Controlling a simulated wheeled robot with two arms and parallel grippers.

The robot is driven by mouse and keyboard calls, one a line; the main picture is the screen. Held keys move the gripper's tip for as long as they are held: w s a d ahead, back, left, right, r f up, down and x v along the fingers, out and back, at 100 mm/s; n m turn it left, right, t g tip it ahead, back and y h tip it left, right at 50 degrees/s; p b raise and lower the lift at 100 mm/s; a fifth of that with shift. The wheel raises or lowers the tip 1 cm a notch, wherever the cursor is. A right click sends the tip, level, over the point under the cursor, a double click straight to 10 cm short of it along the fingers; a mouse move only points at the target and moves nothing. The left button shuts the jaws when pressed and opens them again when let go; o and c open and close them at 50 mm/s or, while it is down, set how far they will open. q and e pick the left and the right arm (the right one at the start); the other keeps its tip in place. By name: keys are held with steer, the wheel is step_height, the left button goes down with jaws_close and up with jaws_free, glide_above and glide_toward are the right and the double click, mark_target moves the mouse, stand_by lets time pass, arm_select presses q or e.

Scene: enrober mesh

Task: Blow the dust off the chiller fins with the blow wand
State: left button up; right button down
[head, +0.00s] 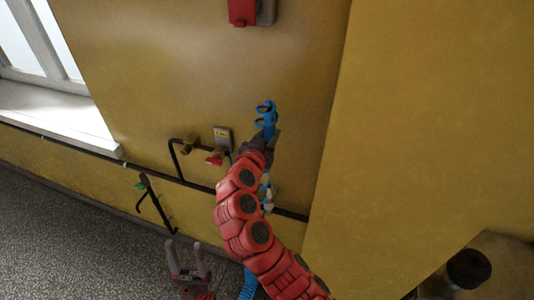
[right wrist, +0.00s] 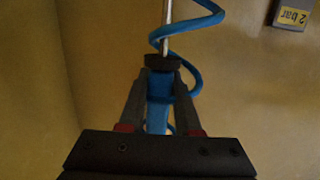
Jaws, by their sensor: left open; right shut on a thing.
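My right gripper (head: 264,143) is raised in front of the yellow wall and shut on the blue blow wand. In the right wrist view the wand's blue handle (right wrist: 158,100) sits between the two fingers (right wrist: 158,95), with a dark collar and a thin pale metal tube beyond it. A blue coiled hose (right wrist: 190,40) loops around the tube and handle. In the head view blue loops (head: 266,112) show just above the right gripper. My left gripper (head: 188,265) is open and empty, low over the floor. I cannot make out chiller fins in either view.
A dark pipe with a valve (head: 215,158) and a grey box with a yellow label (head: 222,136) is on the wall; the label (right wrist: 293,17) reads "2 bar". A red item (head: 242,12) hangs above. A dark cylinder (head: 468,269) is at lower right. A window is at left.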

step_height(320, 180, up, 27)
steer(key=p, duration=0.5)
steer(key=shift+f+p, duration=0.15)
steer(key=shift+p, duration=0.25)
stand_by(0.6)
